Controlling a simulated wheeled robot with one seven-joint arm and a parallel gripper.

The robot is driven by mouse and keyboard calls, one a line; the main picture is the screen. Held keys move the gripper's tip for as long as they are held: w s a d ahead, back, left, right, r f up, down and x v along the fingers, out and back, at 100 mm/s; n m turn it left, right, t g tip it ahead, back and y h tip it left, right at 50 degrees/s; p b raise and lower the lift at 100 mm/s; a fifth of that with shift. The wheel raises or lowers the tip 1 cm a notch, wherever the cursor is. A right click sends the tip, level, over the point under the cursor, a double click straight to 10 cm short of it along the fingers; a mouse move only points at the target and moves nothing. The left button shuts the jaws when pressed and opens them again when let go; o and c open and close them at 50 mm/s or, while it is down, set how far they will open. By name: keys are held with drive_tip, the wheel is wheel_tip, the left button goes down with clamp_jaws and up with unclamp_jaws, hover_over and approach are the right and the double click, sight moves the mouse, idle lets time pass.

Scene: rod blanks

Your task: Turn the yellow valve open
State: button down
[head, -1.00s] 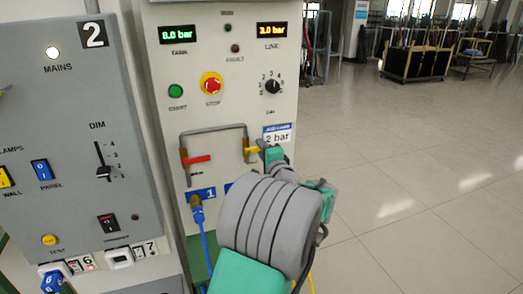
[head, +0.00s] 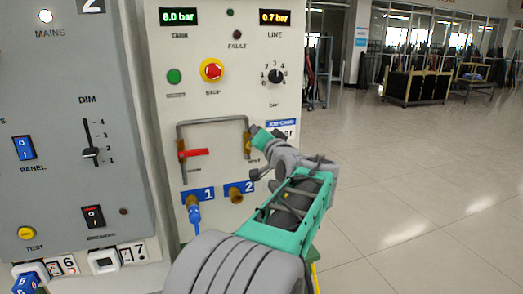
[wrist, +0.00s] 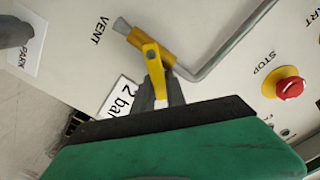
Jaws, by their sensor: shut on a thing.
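The yellow valve's handle (wrist: 153,68) is on a brass valve body (wrist: 143,40) in the wrist view. The handle stands at a slant to the pipe, neither in line with it nor square across it. My gripper (wrist: 161,94) is shut on the handle's outer end. In the head view the yellow valve (head: 247,144) sits on the right leg of the grey pipe (head: 212,122), and my gripper (head: 261,139) meets it from the right, hiding part of the handle. The LINE display (head: 275,17) reads 0.7 bar.
A red-handled valve (head: 194,153) sits on the pipe's left leg. A red stop button (head: 211,70) and a dial (head: 275,76) are above. Outlets 1 (head: 194,212) and 2 (head: 236,195) are below.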

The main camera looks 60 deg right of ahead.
sight(246, 127)
drive_tip(key=n+b, duration=0.2)
drive_tip(key=w+a+n+b, duration=0.1)
drive_tip(key=n+b, duration=0.1)
drive_tip(key=b, duration=0.1)
drive_tip(key=shift+w+b, duration=0.1)
drive_tip(key=shift+b, duration=0.2)
drive_tip(key=n+b, duration=0.2)
drive_tip(key=w+a+n+b, duration=0.1)
drive_tip(key=n, duration=0.1)
drive_tip(key=shift+r+b, duration=0.3)
drive_tip(key=shift+r, duration=0.05)
drive_tip(key=c, duration=1.4)
unclamp_jaws()
drive_tip(key=shift+r, duration=0.15)
drive_tip(key=shift+o, duration=0.2)
drive_tip(key=shift+s, duration=0.1)
drive_tip(key=v, duration=0.7)
drive_tip(key=shift+s+a, duration=0.3)
drive_tip(key=shift+a, duration=0.05)
